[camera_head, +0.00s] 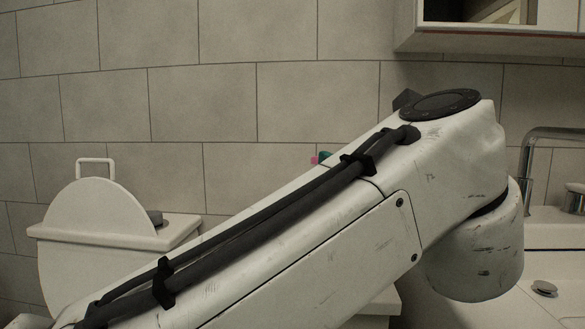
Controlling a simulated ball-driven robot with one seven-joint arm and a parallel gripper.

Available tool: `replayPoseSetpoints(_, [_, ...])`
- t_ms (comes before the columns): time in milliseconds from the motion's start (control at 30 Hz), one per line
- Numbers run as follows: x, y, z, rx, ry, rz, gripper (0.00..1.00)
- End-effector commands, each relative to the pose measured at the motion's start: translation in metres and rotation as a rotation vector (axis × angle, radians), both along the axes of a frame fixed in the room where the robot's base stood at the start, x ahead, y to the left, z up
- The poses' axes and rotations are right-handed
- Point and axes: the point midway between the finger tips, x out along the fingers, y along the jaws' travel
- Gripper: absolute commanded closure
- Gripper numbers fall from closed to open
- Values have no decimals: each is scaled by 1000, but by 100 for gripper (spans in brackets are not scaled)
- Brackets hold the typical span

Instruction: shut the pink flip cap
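A small pink bit (314,160) shows just above the upper edge of my arm, near the middle of the picture. It may be the pink flip cap, but it is too small and too covered to tell whether it is open or shut. A teal piece (325,156) shows right beside it, to its right. My arm hides whatever is below both. My gripper is not in view, so its place relative to the cap cannot be seen.
My arm crosses the picture from lower left to right. A white toilet-like fixture (185,228) with a rounded upright panel (95,250) stands at left. A metal faucet (530,150) and white basin (550,232) are at right. A cabinet (440,40) hangs above. A tiled wall is behind.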

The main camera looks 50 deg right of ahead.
Motion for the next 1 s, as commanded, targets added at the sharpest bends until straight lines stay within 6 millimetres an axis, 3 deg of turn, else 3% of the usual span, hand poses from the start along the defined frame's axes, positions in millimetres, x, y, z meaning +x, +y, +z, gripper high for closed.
replayPoseSetpoints(267, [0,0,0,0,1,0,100])
replayPoseSetpoints(300, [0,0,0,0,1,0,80])
replayPoseSetpoints(567, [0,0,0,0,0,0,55])
replayPoseSetpoints(1000, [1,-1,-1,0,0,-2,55])
